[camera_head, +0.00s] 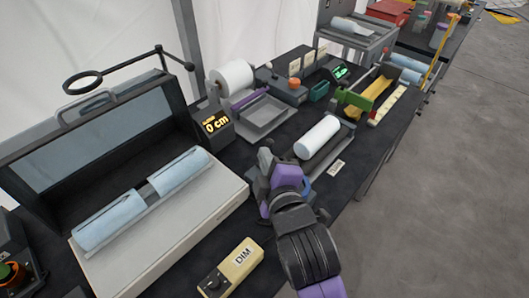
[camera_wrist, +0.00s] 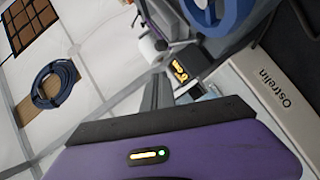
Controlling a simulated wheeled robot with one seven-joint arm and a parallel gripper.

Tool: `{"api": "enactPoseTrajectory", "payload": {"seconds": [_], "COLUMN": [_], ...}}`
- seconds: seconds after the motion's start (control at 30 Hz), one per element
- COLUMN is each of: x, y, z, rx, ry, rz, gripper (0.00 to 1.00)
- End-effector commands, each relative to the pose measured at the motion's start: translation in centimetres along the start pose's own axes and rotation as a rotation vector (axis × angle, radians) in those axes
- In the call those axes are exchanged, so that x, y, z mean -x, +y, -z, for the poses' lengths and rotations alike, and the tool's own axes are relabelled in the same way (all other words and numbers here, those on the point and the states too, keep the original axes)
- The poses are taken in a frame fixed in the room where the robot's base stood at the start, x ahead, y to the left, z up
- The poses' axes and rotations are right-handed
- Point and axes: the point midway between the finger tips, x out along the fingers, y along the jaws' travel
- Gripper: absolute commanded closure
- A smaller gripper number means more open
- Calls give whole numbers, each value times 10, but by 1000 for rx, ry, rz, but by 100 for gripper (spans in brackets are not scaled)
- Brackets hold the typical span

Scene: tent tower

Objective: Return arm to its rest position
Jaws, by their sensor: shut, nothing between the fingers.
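My gripper (camera_head: 266,162) is over the dark workbench in the head view, beside the front of the white-based case. Its purple and dark wrist reaches in from the lower right. The fingers are shut and hold nothing. In the wrist view the purple gripper body fills the bottom, with dark fingers (camera_wrist: 157,92) pointing up the picture. Whether the gripper touches anything cannot be told.
An open case (camera_head: 215,205) with pale blue rolls stands left. A "0 cm" display (camera_head: 215,124), a white roll (camera_head: 317,137) on a tray, and a yellow DIM box (camera_head: 232,268) are close by. Grey floor (camera_head: 440,200) at right is clear.

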Motion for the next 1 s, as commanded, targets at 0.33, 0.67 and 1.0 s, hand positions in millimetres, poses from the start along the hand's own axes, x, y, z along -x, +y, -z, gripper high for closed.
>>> {"api": "enactPoseTrajectory", "payload": {"seconds": [0.33, 0.67, 1.0], "x": [58, 73, 77], "y": [3, 5, 37], "z": [2, 2, 17], "rx": [-1, 0, -205], "ry": [4, 4, 82], "rz": [0, 1, -116], "gripper": [100, 100, 100]}}
